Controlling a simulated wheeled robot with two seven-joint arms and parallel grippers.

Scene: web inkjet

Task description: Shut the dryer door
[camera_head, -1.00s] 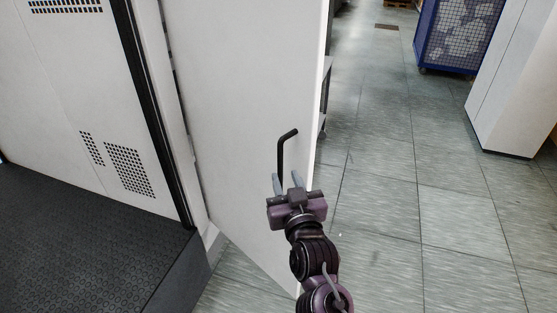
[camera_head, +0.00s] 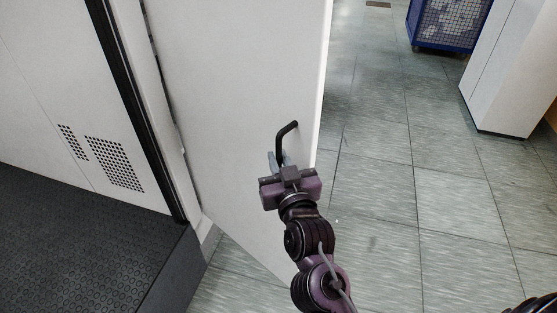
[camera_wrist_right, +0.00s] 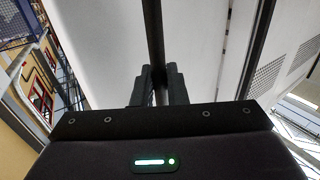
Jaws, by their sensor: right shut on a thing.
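The dryer door (camera_head: 235,95) is a tall white panel standing open, hinged on its left edge at the machine's frame. A black bar handle (camera_head: 288,131) sticks out near the door's right edge. My right gripper (camera_head: 278,161) is at the lower part of the handle, its fingers shut around the bar. In the right wrist view the handle (camera_wrist_right: 155,45) runs down between the two dark fingers (camera_wrist_right: 154,88), with the white door behind it. My left gripper is out of view.
The white machine body (camera_head: 50,60) with vent holes stands at left, above a black ribbed platform (camera_head: 70,240). A blue mesh cart (camera_head: 447,22) and a white cabinet (camera_head: 510,75) stand at the back right. The tiled floor (camera_head: 375,180) between is clear.

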